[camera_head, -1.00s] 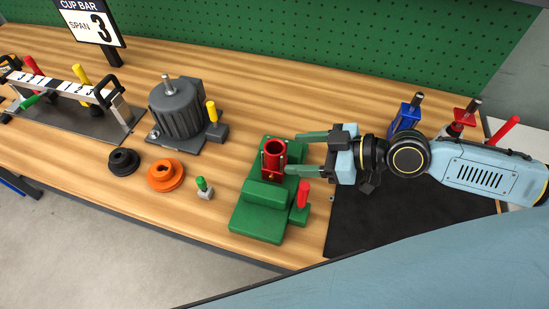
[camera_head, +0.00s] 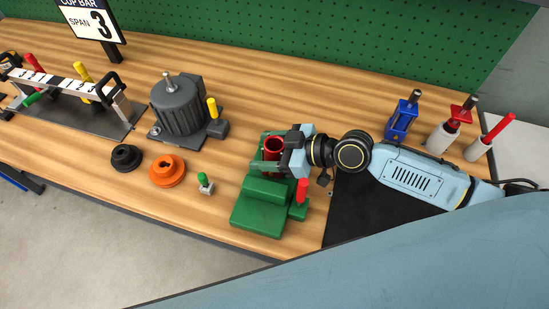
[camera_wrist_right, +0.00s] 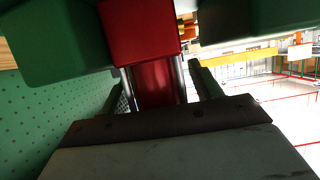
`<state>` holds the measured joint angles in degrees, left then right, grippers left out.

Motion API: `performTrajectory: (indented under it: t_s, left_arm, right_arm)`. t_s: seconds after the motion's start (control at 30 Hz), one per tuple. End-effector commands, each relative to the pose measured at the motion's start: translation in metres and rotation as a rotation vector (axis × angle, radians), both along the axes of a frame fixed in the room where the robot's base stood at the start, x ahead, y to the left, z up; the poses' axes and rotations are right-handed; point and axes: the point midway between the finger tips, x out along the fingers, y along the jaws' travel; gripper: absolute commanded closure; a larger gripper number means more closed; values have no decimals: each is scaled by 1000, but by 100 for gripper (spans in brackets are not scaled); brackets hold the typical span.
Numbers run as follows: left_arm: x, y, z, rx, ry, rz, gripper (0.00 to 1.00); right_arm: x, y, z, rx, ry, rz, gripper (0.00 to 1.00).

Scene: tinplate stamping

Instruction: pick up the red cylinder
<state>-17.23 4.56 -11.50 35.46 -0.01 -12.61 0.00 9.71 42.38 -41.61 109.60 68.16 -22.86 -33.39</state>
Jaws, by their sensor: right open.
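The red cylinder (camera_head: 271,146) stands upright and open-topped in the green fixture (camera_head: 262,217) near the front of the bench. My right gripper (camera_head: 273,150) has reached in from the right in the head view, with its fingers at either side of the cylinder. Its palm hides part of the cylinder and fixture. In the right wrist view, the red cylinder (camera_wrist_right: 155,82) lies between the two open fingers, below a red block-like part. Whether either finger touches it, I cannot tell. My left gripper is not in view.
A red-handled clamp (camera_head: 302,192) stands at the fixture's front right. A small green-topped piece (camera_head: 204,183), an orange ring part (camera_head: 166,171) and a black one (camera_head: 125,157) lie to the left. A grey motor-like housing (camera_head: 178,108) is behind them. Blue (camera_head: 403,119) and red-topped tools stand at right.

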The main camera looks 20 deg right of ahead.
Motion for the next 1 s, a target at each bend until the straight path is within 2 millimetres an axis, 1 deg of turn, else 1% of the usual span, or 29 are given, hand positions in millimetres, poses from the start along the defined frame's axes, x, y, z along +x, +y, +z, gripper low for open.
performTrajectory:
  t_s: [0.13,0.17,0.6,0.63,0.87,0.97,1.0]
  left_arm:
    - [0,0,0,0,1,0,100]
    - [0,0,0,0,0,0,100]
    - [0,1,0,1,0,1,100]
    - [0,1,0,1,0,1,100]
    - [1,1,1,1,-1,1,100]
    - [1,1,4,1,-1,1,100]
    - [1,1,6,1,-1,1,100]
  right_arm:
    - [0,0,0,-1,1,0,36]
    - [0,0,0,-1,1,0,39]
    - [0,-1,0,-1,1,0,97]
    - [0,0,1,2,-3,-1,98]
    - [0,0,3,2,-3,-1,98]
    - [0,0,13,1,-3,1,98]
    - [0,0,19,1,-5,2,98]
